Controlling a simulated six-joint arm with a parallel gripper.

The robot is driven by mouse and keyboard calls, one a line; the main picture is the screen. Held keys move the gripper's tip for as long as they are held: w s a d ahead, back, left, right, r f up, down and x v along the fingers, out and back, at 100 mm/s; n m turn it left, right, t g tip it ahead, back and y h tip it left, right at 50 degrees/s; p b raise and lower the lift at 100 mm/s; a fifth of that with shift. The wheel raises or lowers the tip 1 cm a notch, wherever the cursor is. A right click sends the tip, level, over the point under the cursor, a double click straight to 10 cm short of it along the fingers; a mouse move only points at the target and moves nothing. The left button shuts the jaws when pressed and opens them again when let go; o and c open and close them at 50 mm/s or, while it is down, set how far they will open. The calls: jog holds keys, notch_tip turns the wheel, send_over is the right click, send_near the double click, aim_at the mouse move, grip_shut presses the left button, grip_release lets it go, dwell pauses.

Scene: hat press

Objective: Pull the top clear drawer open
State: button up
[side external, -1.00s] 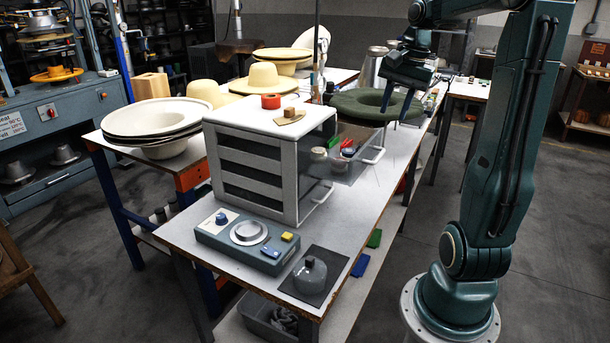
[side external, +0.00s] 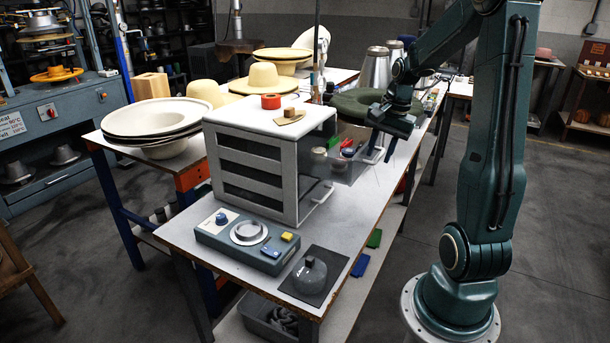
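The white drawer cabinet (side external: 250,170) stands on the work table. Its top clear drawer (side external: 345,165) is pulled out to the right, and small red, green and pale items show inside it. My gripper (side external: 381,156) points down at the drawer's front end, with its two fingers apart. The fingers partly cover the drawer's front handle, and I cannot tell whether they touch it. A lower drawer's handle (side external: 321,193) shows close to the cabinet face.
A dark green hat (side external: 350,104) lies behind the drawer. A control box (side external: 247,240) and a grey round weight (side external: 310,275) occupy the near table end.

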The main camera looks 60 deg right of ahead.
jog(key=shift+f, duration=0.1)
grip_shut()
jog(key=shift+s, duration=0.1)
jog(key=s, duration=0.4)
jog(key=shift+s, duration=0.15)
dwell(0.4)
grip_release()
